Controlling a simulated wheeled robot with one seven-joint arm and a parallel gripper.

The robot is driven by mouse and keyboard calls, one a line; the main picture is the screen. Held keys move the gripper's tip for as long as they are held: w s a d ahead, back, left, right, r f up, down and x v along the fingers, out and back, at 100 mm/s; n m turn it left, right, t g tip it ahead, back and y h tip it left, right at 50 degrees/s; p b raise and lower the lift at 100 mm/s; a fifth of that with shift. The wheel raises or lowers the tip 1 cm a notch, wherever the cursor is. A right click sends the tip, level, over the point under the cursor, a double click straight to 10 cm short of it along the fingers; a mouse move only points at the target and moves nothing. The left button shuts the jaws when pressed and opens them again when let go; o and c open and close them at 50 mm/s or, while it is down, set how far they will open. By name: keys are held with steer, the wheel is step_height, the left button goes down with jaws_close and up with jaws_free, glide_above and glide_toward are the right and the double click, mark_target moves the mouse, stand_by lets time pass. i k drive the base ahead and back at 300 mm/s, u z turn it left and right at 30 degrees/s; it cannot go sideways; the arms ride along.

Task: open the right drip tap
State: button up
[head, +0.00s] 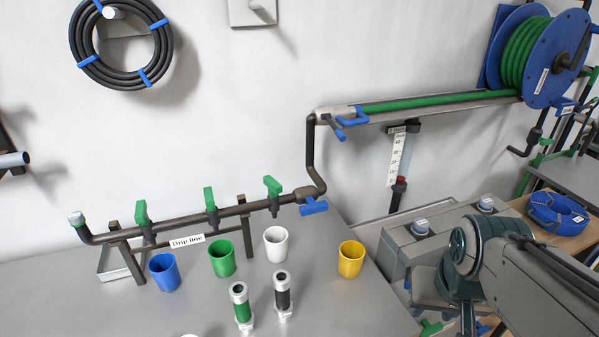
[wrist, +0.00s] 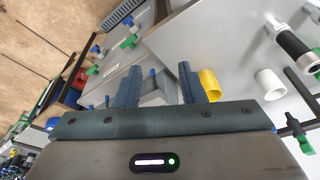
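The right drip tap (head: 273,187) is the rightmost of three green-handled taps on the dark drip line pipe. Its handle stands up, across the pipe, with the white cup (head: 276,244) below and in front of it. A green tap (wrist: 300,132) shows at the right edge of the wrist view, beside the white cup (wrist: 268,84); it looks like the right one. My gripper (wrist: 170,75) is open and empty, its fingers apart. In the head view my arm is at the lower right, well away from the taps, and its fingertips are not clear.
Also on the pipe are the middle tap (head: 211,205), the left tap (head: 142,213) and a blue-handled valve (head: 313,206). Blue (head: 164,272), green (head: 222,258) and yellow (head: 351,259) cups stand on the bench, with two cylindrical fittings (head: 241,305) in front. A grey box (head: 420,240) stands near my arm.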

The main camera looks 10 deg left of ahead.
mark_target(275, 188)
steer(key=z, duration=1.2)
steer(key=k, duration=0.9)
steer(key=u, duration=1.7)
steer(key=i, duration=0.5)
steer(key=z, duration=0.05)
